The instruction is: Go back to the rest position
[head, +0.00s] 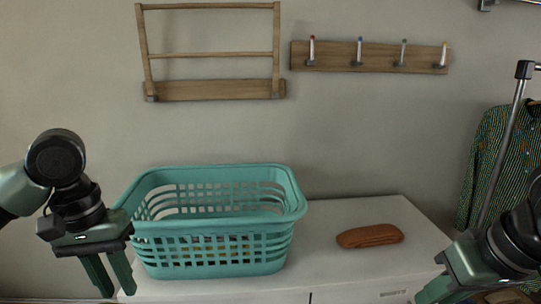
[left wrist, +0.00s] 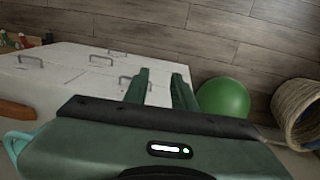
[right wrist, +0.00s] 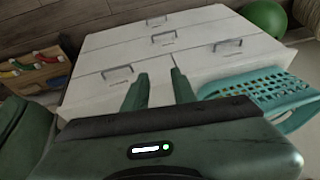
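My left gripper (head: 107,275) is in the lower left of the head view, in front of the left end of the teal basket. Its two fingers point down and stand apart with nothing between them; they also show apart in the left wrist view (left wrist: 158,88). My right gripper (head: 440,290) is at the lower right of the head view, partly cut off by the frame edge. In the right wrist view its fingers (right wrist: 158,88) are apart and empty, in front of the white dresser.
A teal basket (head: 210,245) stands on the white dresser (head: 340,210), with a brown case (head: 370,236) to its right. A wooden rack (head: 210,90) and hook rail (head: 375,55) hang on the wall. A green ball (left wrist: 223,98) and wicker basket (left wrist: 297,112) are on the floor.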

